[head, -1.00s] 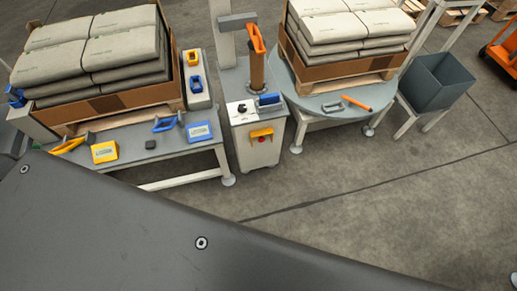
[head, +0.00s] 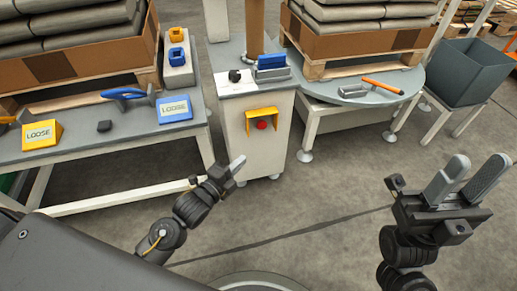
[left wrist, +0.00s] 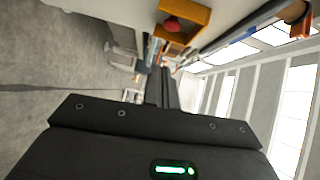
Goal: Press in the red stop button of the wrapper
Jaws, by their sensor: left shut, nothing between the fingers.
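The red stop button (head: 262,125) sits under a yellow guard (head: 262,112) on the front of the pale wrapper cabinet (head: 240,145). In the left wrist view the red button (left wrist: 171,24) shows inside the yellow guard (left wrist: 196,14), ahead of the fingers and near the top edge. My left gripper (head: 238,164) is shut and empty, below and a little left of the button, apart from it. Its closed fingers also show in the left wrist view (left wrist: 159,85). My right gripper (head: 479,168) is open and empty at the far right, fingers pointing up.
A round turntable (head: 412,83) with a loaded pallet and an orange-handled tool (head: 383,86) is to the right. A grey bin (head: 466,72) stands beyond. The floor before the cabinet is clear.

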